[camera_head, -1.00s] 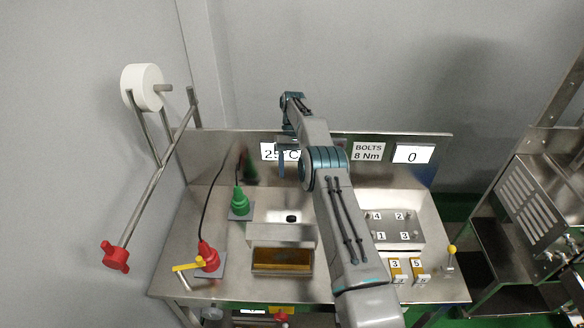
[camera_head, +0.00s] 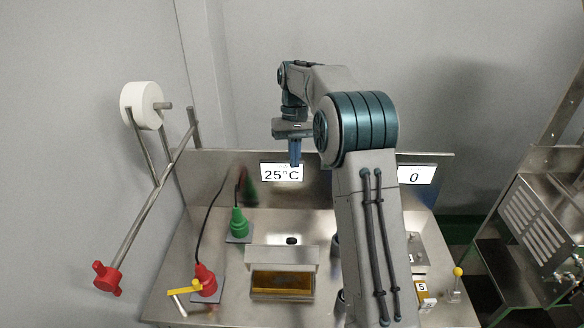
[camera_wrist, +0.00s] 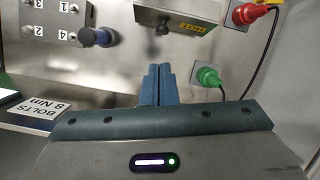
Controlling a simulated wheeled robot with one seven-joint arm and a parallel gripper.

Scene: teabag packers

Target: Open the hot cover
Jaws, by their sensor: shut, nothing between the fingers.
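The hot cover (camera_head: 282,257) is a grey metal box part on the steel bench, with an amber-brown panel (camera_head: 282,284) along its near side. A small black knob (camera_head: 291,241) shows at its far edge. In the wrist view the cover (camera_wrist: 180,12) is at the top, with a yellow HOT label (camera_wrist: 192,25) and the dark knob (camera_wrist: 162,27) on the side towards me. My gripper (camera_head: 295,163) is above and behind the cover, in front of the back panel. Its blue fingers (camera_wrist: 158,72) are shut and empty, pointing down and apart from the knob.
A green plug (camera_head: 238,224) and a red plug (camera_head: 206,279) with a yellow lever stand left of the cover. A 25°C display (camera_head: 282,173) is on the back panel. A numbered block (camera_wrist: 58,18) lies to the cover's other side. My arm hides part of the right bench.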

